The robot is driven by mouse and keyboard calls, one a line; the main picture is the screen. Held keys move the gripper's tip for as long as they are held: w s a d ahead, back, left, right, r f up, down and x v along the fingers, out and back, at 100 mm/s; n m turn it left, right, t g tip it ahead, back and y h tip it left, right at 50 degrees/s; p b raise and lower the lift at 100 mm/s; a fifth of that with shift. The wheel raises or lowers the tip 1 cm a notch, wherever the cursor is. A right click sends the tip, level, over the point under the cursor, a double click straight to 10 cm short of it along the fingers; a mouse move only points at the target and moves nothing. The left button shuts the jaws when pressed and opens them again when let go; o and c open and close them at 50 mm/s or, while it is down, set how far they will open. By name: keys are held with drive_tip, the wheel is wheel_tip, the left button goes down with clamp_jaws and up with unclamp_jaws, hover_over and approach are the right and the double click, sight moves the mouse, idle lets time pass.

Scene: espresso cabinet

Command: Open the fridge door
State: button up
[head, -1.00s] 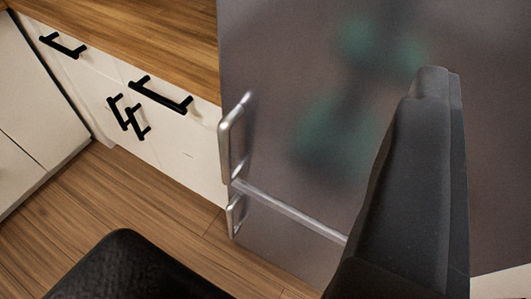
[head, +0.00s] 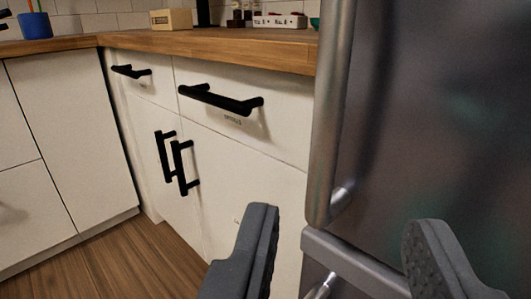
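The grey metal fridge door (head: 440,120) fills the right side of the head view, closed. Its silver vertical handle (head: 330,120) runs down the door's left edge and curves back to the door at the bottom. My gripper (head: 345,222) is open and empty. Its left finger shows in front of the white cabinet, its right finger in front of the fridge. The handle's lower end appears between the two fingers in the picture; I see no contact. A lower door (head: 345,262) has its own silver handle (head: 320,288), partly cut off at the bottom edge.
White cabinets (head: 225,150) with black handles (head: 220,98) stand left of the fridge, under a wooden counter (head: 215,45). The counter bears a blue cup (head: 35,26), a wooden box (head: 171,19) and a white tray (head: 280,21). Wooden floor (head: 130,265) is clear at lower left.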

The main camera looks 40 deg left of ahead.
sight(327, 124)
drive_tip(key=b+x, duration=0.3)
drive_tip(key=x, duration=1)
drive_tip(key=shift+w+a, duration=0.15)
drive_tip(key=shift+w, duration=0.1)
clamp_jaws()
drive_tip(key=shift+s, duration=0.1)
